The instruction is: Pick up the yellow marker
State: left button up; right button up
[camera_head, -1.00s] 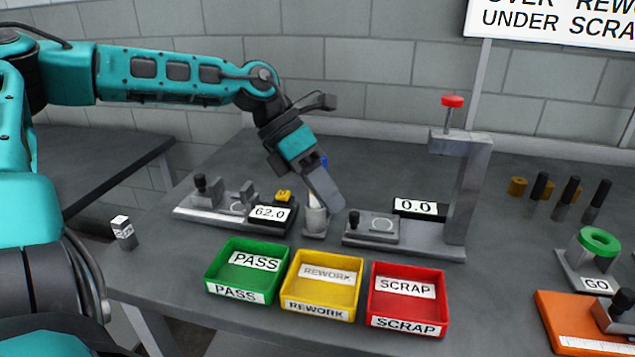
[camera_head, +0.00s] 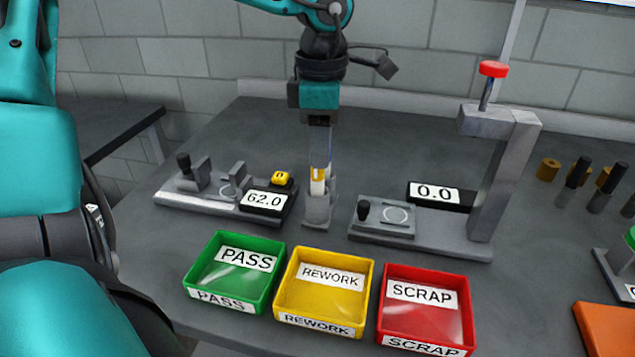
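The yellow marker (camera_head: 318,178) stands upright in a small grey holder (camera_head: 318,210) at the middle of the bench. Its yellow upper part and a white part below show. My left gripper (camera_head: 320,166) points straight down over the holder, with its fingers at the marker's top. The fingers line up in this view, so I cannot tell whether they are closed on the marker. A blue marker seen earlier behind the gripper is now hidden. My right gripper is not in view.
Green PASS (camera_head: 193,275), yellow REWORK (camera_head: 283,290) and red SCRAP (camera_head: 383,320) trays stand in front. A gauge reading 62.0 (camera_head: 264,201) is left of the holder. A press stand (camera_head: 490,190) with a 0.0 display (camera_head: 436,194) is right.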

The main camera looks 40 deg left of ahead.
aim_at(318, 176)
pick_arm(q)
jog(key=shift+s+a+f, duration=0.1)
jog(key=shift+a+f, duration=0.05)
jog(key=shift+f, duration=1.45)
jog(key=shift+a+f, duration=0.1)
jog(key=shift+f, duration=1.45)
jog(key=shift+c, duration=0.2)
grip_shut()
